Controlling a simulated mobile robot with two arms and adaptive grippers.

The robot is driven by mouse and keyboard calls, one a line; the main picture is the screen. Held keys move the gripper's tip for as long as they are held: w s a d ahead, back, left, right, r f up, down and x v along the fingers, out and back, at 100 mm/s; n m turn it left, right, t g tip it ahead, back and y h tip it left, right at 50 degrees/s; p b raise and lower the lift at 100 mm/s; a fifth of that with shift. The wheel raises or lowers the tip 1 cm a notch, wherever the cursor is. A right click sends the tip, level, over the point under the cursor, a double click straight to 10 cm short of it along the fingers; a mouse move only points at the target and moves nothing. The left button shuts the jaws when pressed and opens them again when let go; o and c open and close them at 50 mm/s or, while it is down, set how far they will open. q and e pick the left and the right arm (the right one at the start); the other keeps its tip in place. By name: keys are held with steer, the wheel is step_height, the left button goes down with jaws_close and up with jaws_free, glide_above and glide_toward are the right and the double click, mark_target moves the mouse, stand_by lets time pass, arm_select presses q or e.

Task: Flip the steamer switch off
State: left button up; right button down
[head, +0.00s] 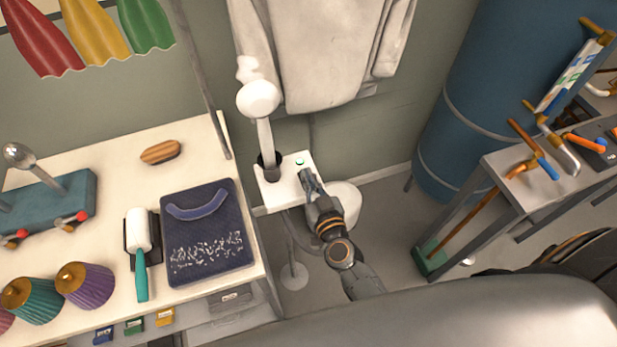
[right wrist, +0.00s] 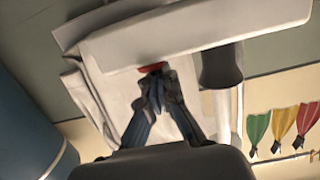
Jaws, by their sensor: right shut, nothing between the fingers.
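The white steamer (head: 259,103) stands upright with its handle in a dark round holder on a small white stand top (head: 275,196). White steam shows above its head. A small round dark-rimmed spot (head: 300,161), perhaps the switch, is on the stand top near its back right. My right gripper (head: 305,176) is shut and empty at the stand's right part, just in front of that spot. In the right wrist view, a small red part (right wrist: 152,67) shows at the white panel's edge beside the closed fingertips (right wrist: 155,82). I cannot tell whether they touch. My left gripper is not in view.
A white garment (head: 330,50) hangs behind the stand. A table (head: 110,190) on the left holds a dark blue folded cloth (head: 207,245) and a lint roller (head: 138,230). A blue barrel (head: 490,90) and a grey bench (head: 530,180) stand on the right.

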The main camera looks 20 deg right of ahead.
steer(key=shift+f, duration=0.1)
steer(key=shift+w+f, duration=0.1)
steer(key=shift+f, duration=0.1)
steer(key=r+p, duration=0.1)
steer(key=p, duration=0.1)
steer(key=r+p, duration=0.1)
steer(key=r, duration=0.1)
steer(key=r+p, duration=0.2)
steer(key=shift+w+p, duration=0.35)
steer(key=shift+s+f+b, duration=0.15)
steer(key=shift+s+b, duration=0.15)
steer(key=shift+s, duration=0.2)
steer(key=shift+s+f+b, duration=0.15)
steer(key=shift+s+b, duration=0.1)
steer(key=shift+s, duration=0.25)
steer(key=s+r+b, duration=0.1)
steer(key=s+r, duration=0.2)
steer(key=s, duration=0.4)
steer(key=shift+s+d, duration=0.15)
steer(key=shift+s, duration=0.1)
